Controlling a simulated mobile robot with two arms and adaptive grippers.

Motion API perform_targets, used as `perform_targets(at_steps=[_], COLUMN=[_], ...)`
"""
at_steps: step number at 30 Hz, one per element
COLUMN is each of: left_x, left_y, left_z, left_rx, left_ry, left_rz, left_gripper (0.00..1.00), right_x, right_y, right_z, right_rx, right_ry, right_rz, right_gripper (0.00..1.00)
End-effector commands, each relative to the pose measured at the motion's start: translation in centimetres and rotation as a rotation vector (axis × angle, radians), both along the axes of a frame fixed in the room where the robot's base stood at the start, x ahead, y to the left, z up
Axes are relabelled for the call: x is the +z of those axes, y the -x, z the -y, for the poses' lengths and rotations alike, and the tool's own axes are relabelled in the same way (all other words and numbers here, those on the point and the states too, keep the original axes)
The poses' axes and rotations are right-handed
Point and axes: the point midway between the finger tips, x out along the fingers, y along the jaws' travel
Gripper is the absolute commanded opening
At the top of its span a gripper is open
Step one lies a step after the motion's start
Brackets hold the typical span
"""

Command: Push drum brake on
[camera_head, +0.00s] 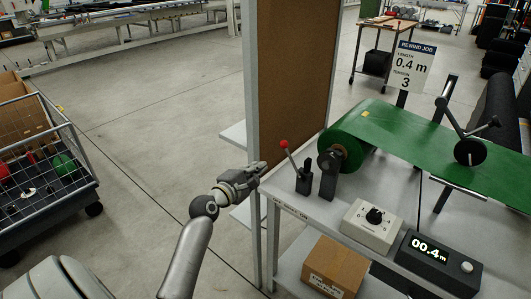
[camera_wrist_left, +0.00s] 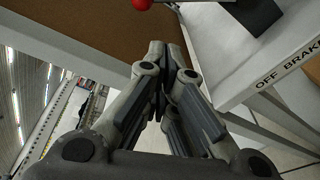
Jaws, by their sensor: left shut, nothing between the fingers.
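The drum brake is a lever with a red knob (camera_head: 284,144) on a dark base (camera_head: 304,183), at the left end of the grey bench. The lever tilts left, over the "OFF" side of the lettering on the bench edge. The red knob also shows at the top of the left wrist view (camera_wrist_left: 142,4). My left gripper (camera_head: 260,168) is shut and empty, just left of the lever and lower than the knob, apart from it. In the left wrist view its closed fingers (camera_wrist_left: 166,52) point toward the bench edge. My right gripper is not in view.
A green roll (camera_head: 352,138) on a drum stands right of the brake. A brown board (camera_head: 290,75) rises behind my gripper. A control dial box (camera_head: 371,227) and a "00.4 m" display (camera_head: 437,262) sit on the bench. A cardboard box (camera_head: 335,268) is below.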

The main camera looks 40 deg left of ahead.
Motion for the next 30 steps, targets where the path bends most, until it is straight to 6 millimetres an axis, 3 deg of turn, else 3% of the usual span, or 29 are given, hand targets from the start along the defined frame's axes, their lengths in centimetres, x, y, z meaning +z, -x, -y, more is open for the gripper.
perform_targets(at_steps=[5,17,30], left_x=[2.4,2.5,2.0], left_y=[0.1,-0.3,-6.9], left_z=[-0.4,-0.4,-0.7], left_rx=[0.003,0.003,0.002], left_ry=[0.047,0.047,0.047], left_rz=[0.053,0.053,0.052], left_gripper=[0.0,0.0,0.0], right_x=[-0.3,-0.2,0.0], right_y=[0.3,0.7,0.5], right_z=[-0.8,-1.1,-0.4], right_rx=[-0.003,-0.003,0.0], right_ry=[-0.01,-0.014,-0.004], right_rz=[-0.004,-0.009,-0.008], right_gripper=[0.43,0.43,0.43])
